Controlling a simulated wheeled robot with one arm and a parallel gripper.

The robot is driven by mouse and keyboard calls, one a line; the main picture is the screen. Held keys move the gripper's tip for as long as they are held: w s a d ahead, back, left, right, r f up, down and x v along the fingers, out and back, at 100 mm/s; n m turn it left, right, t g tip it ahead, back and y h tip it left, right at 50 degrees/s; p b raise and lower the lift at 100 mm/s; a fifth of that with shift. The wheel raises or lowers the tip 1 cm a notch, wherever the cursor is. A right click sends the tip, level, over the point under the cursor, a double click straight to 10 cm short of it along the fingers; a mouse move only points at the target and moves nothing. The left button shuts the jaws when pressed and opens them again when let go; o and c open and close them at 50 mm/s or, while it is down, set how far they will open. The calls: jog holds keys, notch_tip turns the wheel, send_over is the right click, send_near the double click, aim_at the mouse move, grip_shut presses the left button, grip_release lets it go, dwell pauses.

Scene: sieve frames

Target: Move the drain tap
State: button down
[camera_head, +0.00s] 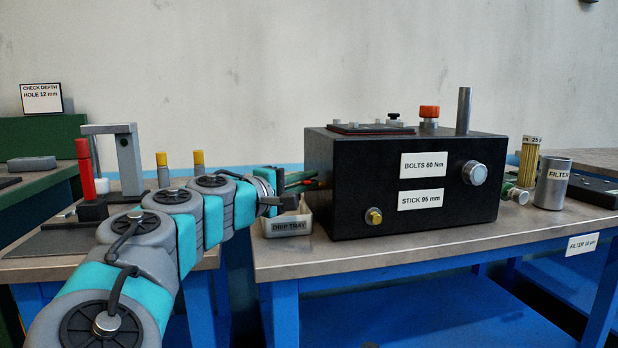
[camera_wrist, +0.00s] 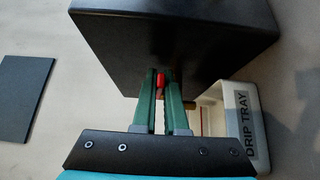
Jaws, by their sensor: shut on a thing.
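The drain tap shows in the wrist view as a small red handle (camera_wrist: 160,79) between the two green fingers of my gripper (camera_wrist: 161,84), close against the side of the black box (camera_wrist: 180,35). My gripper is shut on this red handle. In the head view my gripper (camera_head: 304,182) reaches the left side of the black box (camera_head: 345,195), above the white drip tray (camera_head: 288,229). The tap is mostly hidden there by the fingers. The tray, labelled DRIP TRAY, also shows in the wrist view (camera_wrist: 250,125).
The box stands on the grey bench (camera_head: 400,250), with an orange knob (camera_head: 429,112) and a metal post (camera_head: 464,110) on top. A FILTER canister (camera_head: 552,185) stands at the right. A red-handled tool (camera_head: 86,168) and a grey stand (camera_head: 128,160) are at the left.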

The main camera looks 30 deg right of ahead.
jog(key=shift+w+a+r+m+g+h+p, duration=0.1)
jog(key=shift+w+a+m+g+h+p, duration=0.15)
jog(key=shift+m+g+p, duration=0.45)
jog(key=shift+w+a+r+m+g+h+p, duration=0.15)
jog(key=shift+a+m+g+h+p, duration=0.2)
jog(key=shift+g, duration=0.65)
jog(key=shift+f+m+g+p, duration=0.2)
jog(key=shift+m+g+p, duration=0.4)
jog(key=shift+g, duration=0.3)
jog(key=c, duration=1)
grip_release()
jog(key=shift+o, duration=0.2)
jog(key=shift+a, duration=0.1)
jog(key=a, duration=0.7)
jog(key=shift+s+a, duration=0.35)
